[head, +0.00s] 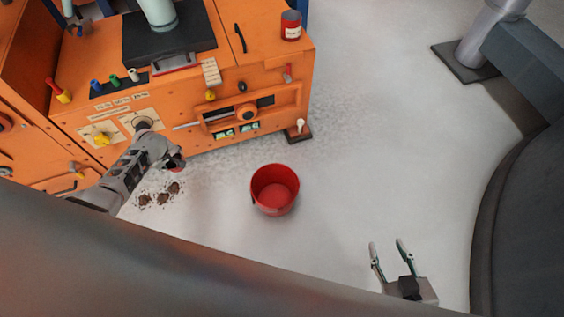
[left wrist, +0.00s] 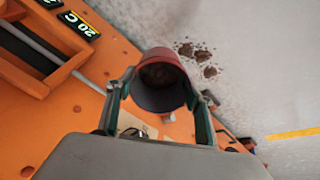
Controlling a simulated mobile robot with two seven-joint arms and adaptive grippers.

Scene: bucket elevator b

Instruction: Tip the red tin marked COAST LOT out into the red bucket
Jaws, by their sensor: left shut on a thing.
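The red bucket (head: 275,204) stands upright on the pale floor and looks empty inside. My left gripper (head: 172,160) is by the orange machine's front, left of the bucket and apart from it. It is shut on a red tin (left wrist: 165,58), which sits between both fingers in the left wrist view. The tin's mouth faces that camera and its inside is dark with something brownish. No label shows on it. Another red tin (head: 291,31) with a white label stands on the machine's top; its lettering is too small to read. My right gripper (head: 391,246) is open and empty, right of the bucket.
The orange machine (head: 255,75) with knobs and levers fills the upper left. Brown clumps (head: 160,196) and crumbs lie on the floor left of the bucket. A small pedal-like block (head: 298,132) stands at the machine's foot. Floor right of the bucket is clear.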

